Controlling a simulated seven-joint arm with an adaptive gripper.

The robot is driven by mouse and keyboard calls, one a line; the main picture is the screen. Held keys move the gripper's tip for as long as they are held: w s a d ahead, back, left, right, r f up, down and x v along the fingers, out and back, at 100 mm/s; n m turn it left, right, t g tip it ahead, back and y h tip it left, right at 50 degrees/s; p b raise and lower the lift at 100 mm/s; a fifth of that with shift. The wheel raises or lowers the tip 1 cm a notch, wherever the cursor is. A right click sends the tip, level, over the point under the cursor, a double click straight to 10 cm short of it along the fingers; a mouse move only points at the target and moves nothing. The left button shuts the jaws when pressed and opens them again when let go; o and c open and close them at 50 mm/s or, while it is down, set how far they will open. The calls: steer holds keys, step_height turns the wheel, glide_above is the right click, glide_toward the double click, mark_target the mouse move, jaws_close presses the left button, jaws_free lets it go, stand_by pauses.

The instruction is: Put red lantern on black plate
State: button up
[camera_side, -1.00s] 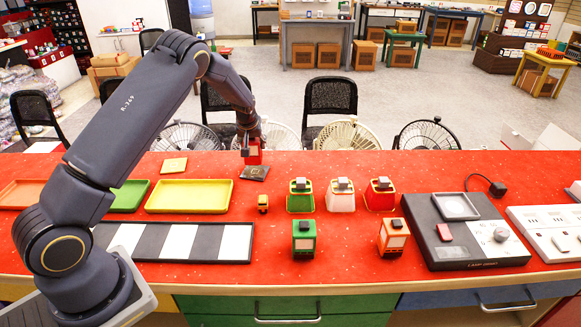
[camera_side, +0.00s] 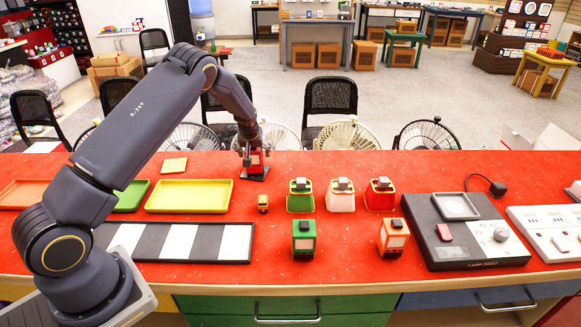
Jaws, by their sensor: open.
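The red lantern (camera_side: 256,162) stands upright on the small black plate (camera_side: 255,175) near the back edge of the red counter. My gripper (camera_side: 254,151) is open, with its fingers around the top of the lantern. The gripper partly hides the lantern's upper part. The lantern hides most of the plate; its dark front edge shows below. Whether the fingers touch the lantern is too small to tell.
A yellow tray (camera_side: 188,209) lies left of the plate and a small yellow block (camera_side: 263,203) in front. Green (camera_side: 300,199), white (camera_side: 340,200) and red (camera_side: 379,199) containers stand to the right. Green (camera_side: 304,247) and orange (camera_side: 393,243) lanterns stand nearer the front.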

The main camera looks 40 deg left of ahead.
steer(key=shift+r, duration=0.25)
steer(key=s+d+r+m+h, duration=0.1)
steer(key=s+d+r, duration=0.5)
steer(key=r, duration=0.4)
steer(key=s+d+r+m+h, duration=0.1)
steer(key=s+d+r, duration=0.5)
steer(key=r, duration=0.4)
steer(key=s+d+r+m, duration=0.2)
steer(key=s+d, duration=0.2)
steer(key=s, duration=0.3)
steer(key=s+d+r+m+t+h, duration=0.1)
steer(key=s+d, duration=0.3)
steer(key=s, duration=0.4)
steer(key=s+d+r+m+h, duration=0.1)
steer(key=s+d+r+m, duration=0.2)
steer(key=s, duration=0.5)
steer(key=shift+d+r+m, duration=0.15)
steer(key=shift+d+m, duration=0.35)
steer(key=shift+d, duration=0.45)
